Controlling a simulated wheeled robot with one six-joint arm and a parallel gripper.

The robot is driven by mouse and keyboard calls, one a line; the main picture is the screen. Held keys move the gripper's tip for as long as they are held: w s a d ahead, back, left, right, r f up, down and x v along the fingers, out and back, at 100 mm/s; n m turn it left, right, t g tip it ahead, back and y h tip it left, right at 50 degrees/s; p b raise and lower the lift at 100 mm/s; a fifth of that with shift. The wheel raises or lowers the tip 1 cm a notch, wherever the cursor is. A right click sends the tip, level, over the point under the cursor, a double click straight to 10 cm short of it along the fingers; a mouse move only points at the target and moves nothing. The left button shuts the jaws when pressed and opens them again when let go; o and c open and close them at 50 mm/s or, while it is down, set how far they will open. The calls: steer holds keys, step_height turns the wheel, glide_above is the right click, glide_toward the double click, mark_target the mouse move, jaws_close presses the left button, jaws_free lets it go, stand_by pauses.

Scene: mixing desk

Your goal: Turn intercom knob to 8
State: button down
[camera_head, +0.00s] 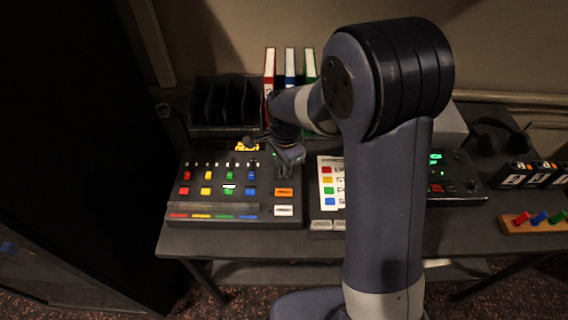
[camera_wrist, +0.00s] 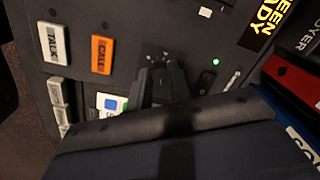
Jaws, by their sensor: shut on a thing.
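My gripper (camera_head: 287,160) reaches down to the right part of the mixing desk panel (camera_head: 175,209), above the orange CALL button (camera_head: 284,192). In the wrist view my gripper's dark fingers (camera_wrist: 162,78) are shut at the intercom knob's place, with small pale scale marks just beyond their tips. The knob itself is hidden between the fingers, so its pointer and setting cannot be read. The CALL button (camera_wrist: 102,55) and the white TALK button (camera_wrist: 53,43) lie to the left of the fingers. A green light (camera_wrist: 216,62) glows to the right.
Coloured fader caps (camera_head: 207,176) fill the desk's left part. A card with coloured squares (camera_head: 327,185) stands to the right. Binders (camera_head: 290,65) and a black file rack (camera_head: 226,100) stand behind. Headphones (camera_head: 495,135) lie at the right. My arm covers the middle.

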steer(key=shift+m, duration=1.3)
steer(key=c, duration=1.3)
jaws_free()
step_height(320, 180, up, 11)
steer(key=shift+s, duration=0.2)
steer(key=shift+f, duration=0.15)
